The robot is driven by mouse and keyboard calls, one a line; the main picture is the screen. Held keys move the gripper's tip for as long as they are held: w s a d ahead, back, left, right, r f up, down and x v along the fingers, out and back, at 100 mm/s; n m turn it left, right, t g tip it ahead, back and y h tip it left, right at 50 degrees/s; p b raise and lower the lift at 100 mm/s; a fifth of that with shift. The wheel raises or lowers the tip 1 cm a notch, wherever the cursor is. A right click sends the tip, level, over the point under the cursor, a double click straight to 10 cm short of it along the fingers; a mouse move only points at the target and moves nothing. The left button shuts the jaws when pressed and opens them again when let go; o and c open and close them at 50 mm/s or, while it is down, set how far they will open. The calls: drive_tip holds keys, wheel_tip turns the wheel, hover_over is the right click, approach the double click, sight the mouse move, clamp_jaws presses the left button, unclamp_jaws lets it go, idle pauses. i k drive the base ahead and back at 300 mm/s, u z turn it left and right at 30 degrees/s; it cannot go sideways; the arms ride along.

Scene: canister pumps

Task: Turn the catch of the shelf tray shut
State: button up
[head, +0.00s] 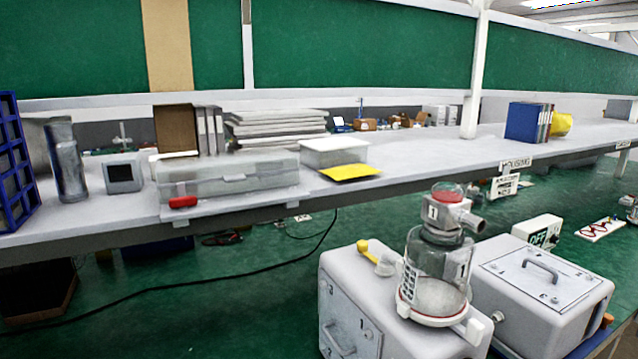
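A pale grey, see-through tray (235,175) with a lid sits at the front edge of the shelf, left of the middle in the head view. A small red catch (183,202) shows low on its front face, near the left end. It lies roughly level along the edge; I cannot tell from here whether it is latched. My gripper is not in view.
A clear box (334,153) and a yellow sheet (350,172) lie right of the tray. A small grey device (124,174) and a metal cylinder (67,165) stand left. Below right, a canister pump (436,265) stands on a grey housing (375,325), beside another grey box (540,285).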

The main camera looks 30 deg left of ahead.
sight(182, 202)
drive_tip(key=z, duration=0.1)
drive_tip(key=k, duration=1.3)
drive_tip(key=u, duration=0.95)
drive_tip(key=i, duration=0.95)
drive_tip(key=z, duration=0.05)
